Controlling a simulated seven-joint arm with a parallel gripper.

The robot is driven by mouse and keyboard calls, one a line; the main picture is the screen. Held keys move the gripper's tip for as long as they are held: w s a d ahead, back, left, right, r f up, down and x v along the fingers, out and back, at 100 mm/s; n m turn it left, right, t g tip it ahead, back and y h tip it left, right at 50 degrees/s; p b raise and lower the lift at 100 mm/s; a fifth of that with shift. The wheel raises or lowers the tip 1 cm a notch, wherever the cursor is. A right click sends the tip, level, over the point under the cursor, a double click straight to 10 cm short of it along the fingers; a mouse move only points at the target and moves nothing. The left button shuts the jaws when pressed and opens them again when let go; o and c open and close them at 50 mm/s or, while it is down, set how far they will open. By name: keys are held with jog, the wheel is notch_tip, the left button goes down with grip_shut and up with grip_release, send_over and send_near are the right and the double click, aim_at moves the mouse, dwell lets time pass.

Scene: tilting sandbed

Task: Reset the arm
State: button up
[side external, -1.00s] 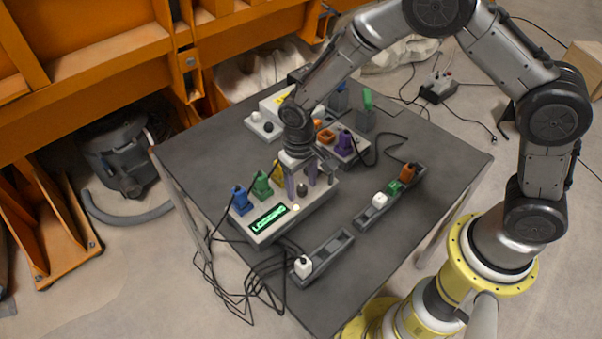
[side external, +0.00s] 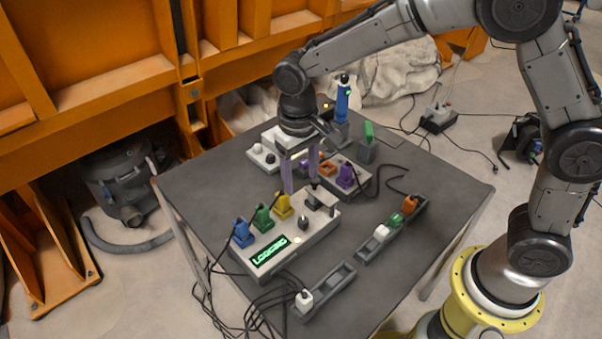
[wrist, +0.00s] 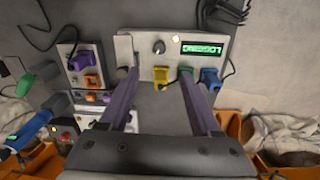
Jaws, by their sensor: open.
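The fingers also show in the wrist view (wrist: 160,82), pointing down toward the console. The console (side external: 290,250) has a green-lit display (side external: 269,250), a dark knob (side external: 303,222), and blue (side external: 243,233), green (side external: 263,218) and yellow (side external: 283,206) plugs along its left side. The fingertips appear clear of the console, though the exact gap is hard to tell.
A second box holds a purple plug (side external: 346,177) and an orange socket (side external: 327,168). A blue tool (side external: 343,105) and a green-topped holder (side external: 367,150) stand behind. A rack (side external: 372,247) holds white, green and orange pieces. A white plug (side external: 304,299) is in the front rack. Cables trail off the table.

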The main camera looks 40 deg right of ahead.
jog(key=s+d+r+m+t, duration=0.1)
jog(key=s+d+r, duration=0.2)
jog(key=r, duration=0.2)
jog(key=s+d+r+t, duration=0.2)
jog(key=d+r, duration=0.2)
jog(key=r, duration=0.1)
jog(key=s+d+r+m+t, duration=0.1)
jog(key=s+d+r, duration=0.2)
jog(key=r, duration=0.3)
jog(key=s+d+f+n, duration=0.1)
jog(key=s+d+f, duration=0.1)
jog(key=s, duration=0.5)
jog(key=s+d+f+n+t, duration=0.1)
jog(key=s+f, duration=0.1)
jog(key=s, duration=0.6)
jog(key=shift+d+n+t+y, duration=0.3)
jog(key=shift+d+n, duration=0.1)
